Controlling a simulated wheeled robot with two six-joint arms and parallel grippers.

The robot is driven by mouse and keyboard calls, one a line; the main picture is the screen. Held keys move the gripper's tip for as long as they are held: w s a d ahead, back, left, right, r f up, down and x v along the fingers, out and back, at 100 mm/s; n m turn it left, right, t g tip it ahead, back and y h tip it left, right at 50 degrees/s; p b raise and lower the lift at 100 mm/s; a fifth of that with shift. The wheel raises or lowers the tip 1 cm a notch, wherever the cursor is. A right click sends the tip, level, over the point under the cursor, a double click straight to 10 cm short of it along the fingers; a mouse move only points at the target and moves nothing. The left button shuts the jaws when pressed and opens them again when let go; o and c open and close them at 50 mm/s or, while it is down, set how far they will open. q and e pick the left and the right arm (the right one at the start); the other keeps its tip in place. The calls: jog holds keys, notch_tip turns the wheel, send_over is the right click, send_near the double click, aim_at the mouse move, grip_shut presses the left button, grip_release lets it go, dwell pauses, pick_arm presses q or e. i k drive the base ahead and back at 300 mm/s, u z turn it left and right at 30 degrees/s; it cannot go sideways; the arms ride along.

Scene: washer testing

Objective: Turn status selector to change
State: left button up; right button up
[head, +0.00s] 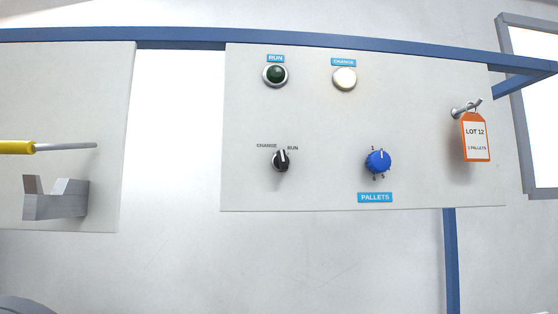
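The status selector (281,160) is a small black knob on the right-hand light grey panel. The label CHANGE stands at its upper left and RUN at its upper right. Its pale mark points about straight up, perhaps leaning slightly right; the exact setting is hard to tell. Above it are a dark green RUN lamp or button (275,74) and a white CHANGE lamp or button (344,78). Neither of my grippers is in view, and nothing touches the selector.
A blue PALLETS dial (378,162) sits right of the selector. An orange-edged LOT 12 tag (475,138) hangs from a peg at the panel's right. On the left panel are a yellow-handled rod (18,147) and a grey bracket (56,200). Space before the selector looks clear.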

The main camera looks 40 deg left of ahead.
aim_at(281, 162)
jog(key=u, duration=0.25)
jog(key=k, duration=0.6)
jog(key=u, duration=0.45)
